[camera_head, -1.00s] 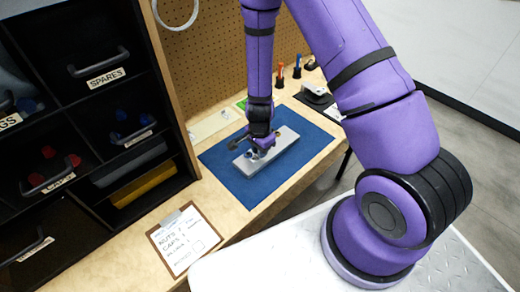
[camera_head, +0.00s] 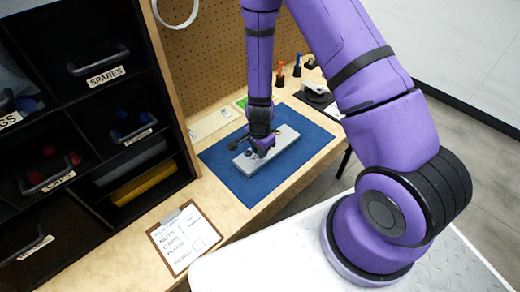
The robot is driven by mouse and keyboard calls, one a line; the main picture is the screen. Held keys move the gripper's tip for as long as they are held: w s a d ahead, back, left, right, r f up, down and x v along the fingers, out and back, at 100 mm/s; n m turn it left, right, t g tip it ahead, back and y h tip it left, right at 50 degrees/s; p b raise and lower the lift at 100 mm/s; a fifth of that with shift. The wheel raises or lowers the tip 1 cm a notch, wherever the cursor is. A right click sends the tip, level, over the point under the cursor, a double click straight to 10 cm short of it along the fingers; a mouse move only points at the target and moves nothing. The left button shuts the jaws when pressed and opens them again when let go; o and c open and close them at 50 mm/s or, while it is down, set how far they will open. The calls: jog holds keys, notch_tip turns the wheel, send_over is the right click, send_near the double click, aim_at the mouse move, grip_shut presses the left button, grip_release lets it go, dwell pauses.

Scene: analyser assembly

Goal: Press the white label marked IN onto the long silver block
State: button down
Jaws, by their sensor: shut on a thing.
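The long silver block (camera_head: 282,141) lies on the blue mat (camera_head: 232,182) on the wooden bench. My gripper (camera_head: 260,150) points down over the block's left part, with its fingertips at or very near the block's top. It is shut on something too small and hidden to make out. The white label marked IN cannot be picked out; the gripper hides the place between its fingers. Small dark round parts show at the block's left end, beside the fingers.
A clipboard (camera_head: 186,238) lies at the bench's front left. A black drawer cabinet (camera_head: 100,75) stands at the left. Orange and blue tools (camera_head: 297,66) stand at the back near a dark device (camera_head: 316,95). A pegboard (camera_head: 212,45) rises behind. The mat's front part is clear.

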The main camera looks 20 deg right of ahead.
jog(key=shift+f, duration=0.5)
dwell(1.8)
dwell(0.4)
jog(key=c, duration=0.9)
grip_release()
jog(key=shift+c, duration=0.4)
jog(key=o, duration=0.5)
jog(key=shift+r, duration=0.15)
jog(key=shift+r, duration=3.4)
